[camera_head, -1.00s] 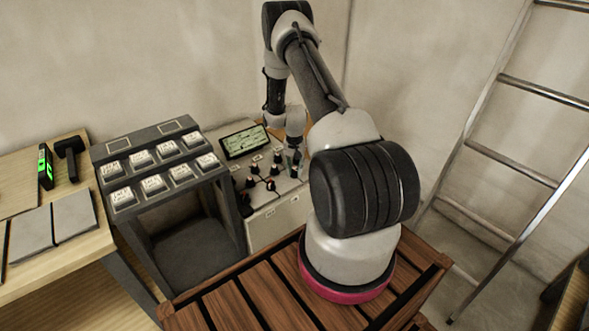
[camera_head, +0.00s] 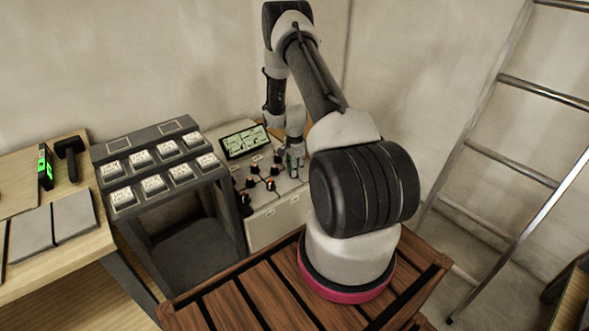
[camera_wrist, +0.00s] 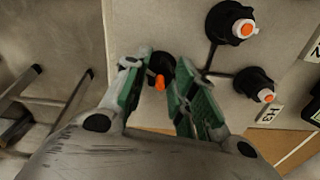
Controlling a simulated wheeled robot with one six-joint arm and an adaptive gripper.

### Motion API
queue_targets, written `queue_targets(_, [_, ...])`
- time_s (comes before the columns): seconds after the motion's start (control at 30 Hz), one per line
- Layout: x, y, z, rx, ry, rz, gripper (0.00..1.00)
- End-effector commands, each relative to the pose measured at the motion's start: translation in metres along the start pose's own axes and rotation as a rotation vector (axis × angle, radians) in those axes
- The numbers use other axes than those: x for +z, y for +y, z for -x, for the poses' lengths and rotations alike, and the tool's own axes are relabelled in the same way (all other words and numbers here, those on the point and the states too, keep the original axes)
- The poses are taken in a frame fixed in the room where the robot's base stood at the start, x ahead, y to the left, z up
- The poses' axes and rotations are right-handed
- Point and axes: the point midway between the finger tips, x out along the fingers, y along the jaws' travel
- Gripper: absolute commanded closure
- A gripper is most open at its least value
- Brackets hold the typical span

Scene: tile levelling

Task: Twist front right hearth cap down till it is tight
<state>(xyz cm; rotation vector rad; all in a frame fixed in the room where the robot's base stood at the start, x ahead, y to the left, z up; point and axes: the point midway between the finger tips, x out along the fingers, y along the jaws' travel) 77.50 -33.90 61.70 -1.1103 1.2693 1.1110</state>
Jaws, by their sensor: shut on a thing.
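A black cap with an orange top (camera_wrist: 161,68) stands on the pale panel in the wrist view. My gripper (camera_wrist: 162,84) has its green-padded fingers on either side of this cap and is shut on it. In the head view my gripper (camera_head: 294,160) points down at the right side of the panel (camera_head: 280,219), and it hides the held cap there. Whether the cap is seated tight cannot be told.
Other black caps with orange and white tops, one at the upper right (camera_wrist: 231,23) and one near a label (camera_wrist: 256,84), stand close to my gripper. A lit screen (camera_head: 245,141) is behind them. A dark rack of white blocks (camera_head: 160,166) stands left; a ladder (camera_head: 510,150) leans right.

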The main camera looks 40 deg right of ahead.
Motion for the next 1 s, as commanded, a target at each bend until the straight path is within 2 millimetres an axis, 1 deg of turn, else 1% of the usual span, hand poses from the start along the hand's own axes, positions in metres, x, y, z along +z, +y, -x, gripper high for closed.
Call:
queue_targets(0.2, [-0.0007, -0.0016, 0.001, -0.004, 0.001, -0.194, 0.97])
queue_targets(0.5, [-0.0008, -0.0015, 0.001, -0.004, 0.0, -0.404, 0.97])
queue_targets(0.7, [-0.0009, -0.0014, 0.0011, -0.004, 0.0, -0.487, 0.97])
queue_targets(1.0, [-0.0009, -0.0014, 0.001, -0.004, 0.0, -0.532, 0.97])
